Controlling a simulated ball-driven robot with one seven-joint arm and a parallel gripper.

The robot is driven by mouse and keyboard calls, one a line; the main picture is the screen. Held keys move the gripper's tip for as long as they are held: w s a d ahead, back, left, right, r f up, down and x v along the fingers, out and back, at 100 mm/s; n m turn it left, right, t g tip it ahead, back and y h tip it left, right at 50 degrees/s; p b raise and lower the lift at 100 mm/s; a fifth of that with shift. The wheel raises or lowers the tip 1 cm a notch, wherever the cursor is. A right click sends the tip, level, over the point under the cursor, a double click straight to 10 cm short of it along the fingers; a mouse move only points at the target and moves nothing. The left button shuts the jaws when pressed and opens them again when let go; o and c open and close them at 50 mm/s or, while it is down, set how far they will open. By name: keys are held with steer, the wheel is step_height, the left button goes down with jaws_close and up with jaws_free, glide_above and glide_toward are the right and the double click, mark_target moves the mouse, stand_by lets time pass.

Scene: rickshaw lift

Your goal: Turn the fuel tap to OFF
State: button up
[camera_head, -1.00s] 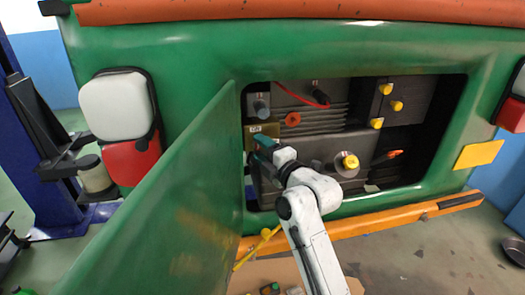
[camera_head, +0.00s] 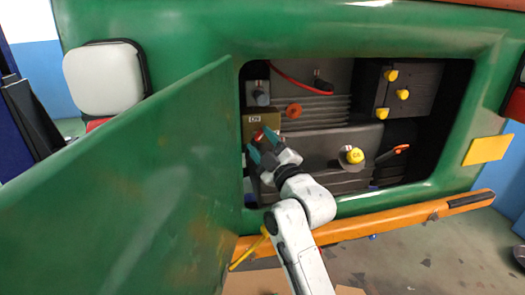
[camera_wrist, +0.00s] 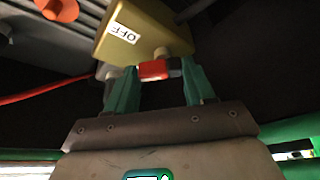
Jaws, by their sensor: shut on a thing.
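The fuel tap is a brass block (camera_wrist: 140,32) with a white OFF label, which appears upside down in the wrist view. A short red lever (camera_wrist: 154,69) sticks out of its stem. In the head view the block (camera_head: 250,121) sits at the left side of the open bay, with a bit of red lever below its label. My gripper (camera_head: 261,143) is at the lever, its teal fingers on either side of it. In the wrist view my gripper (camera_wrist: 155,78) is shut on the red lever. The fingers hide part of the lever.
The green door (camera_head: 130,180) hangs open close to the left of my arm. The bay also holds a yellow cap (camera_head: 354,156), an orange knob (camera_head: 293,111), several yellow knobs and an orange handle (camera_head: 399,149). An orange bumper (camera_head: 420,213) runs below the opening.

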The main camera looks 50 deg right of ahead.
steer(key=m+h+b, duration=0.1)
steer(key=m+b, duration=0.1)
steer(key=f+m+h+b, duration=0.1)
steer(key=m+b, duration=0.1)
steer(key=shift+w+a+f+m, duration=0.1)
steer(key=shift+f+m, duration=0.05)
steer(key=shift+m, duration=0.15)
steer(key=m+h+b, duration=0.1)
steer(key=m+b, duration=0.2)
steer(key=b, duration=0.1)
steer(key=shift+h+b, duration=0.3)
steer(key=shift+h, duration=0.1)
steer(key=shift+m+h+b, duration=0.3)
steer(key=shift+m+b, duration=0.45)
steer(key=shift+m, duration=0.05)
steer(key=shift+r, duration=0.2)
steer(key=o, duration=1)
steer(key=shift+r, duration=0.1)
steer(key=shift+o, duration=0.2)
